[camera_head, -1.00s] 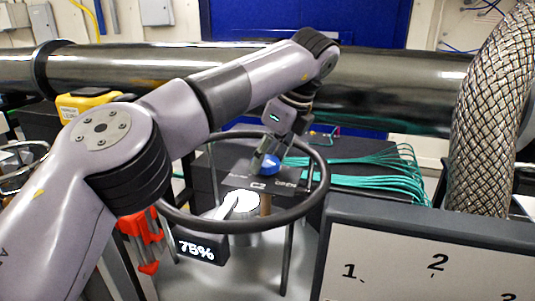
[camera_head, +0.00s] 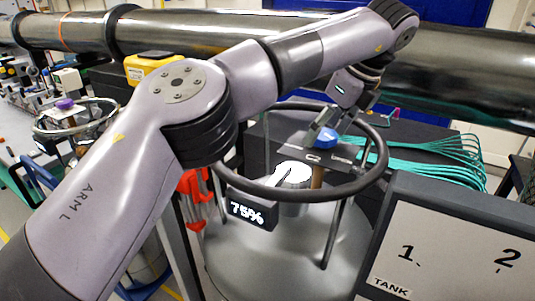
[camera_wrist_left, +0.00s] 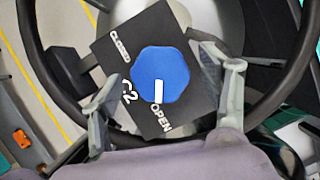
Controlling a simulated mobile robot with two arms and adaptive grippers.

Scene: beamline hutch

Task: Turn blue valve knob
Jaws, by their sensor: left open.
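The blue valve knob (camera_head: 326,139) sits on a black plate inside a dark ring, on top of a grey tank. In the left wrist view the knob (camera_wrist_left: 160,74) is eight-sided or so, and its white mark points down toward the word OPEN. CLOSED is at the plate's upper left, and the plate (camera_wrist_left: 112,68) also reads C2. My left gripper (camera_head: 322,128) is above the knob. In the wrist view its fingers (camera_wrist_left: 156,66) are open, one on each side of the knob, with gaps between. My right gripper is not in view.
The dark ring (camera_head: 300,193) surrounds the plate. A 75% display (camera_head: 250,212) and a white-faced gauge (camera_head: 293,174) are below it. Teal cables (camera_head: 430,150) run right. A numbered panel (camera_head: 455,235) stands front right, and a large dark pipe (camera_head: 470,75) crosses behind.

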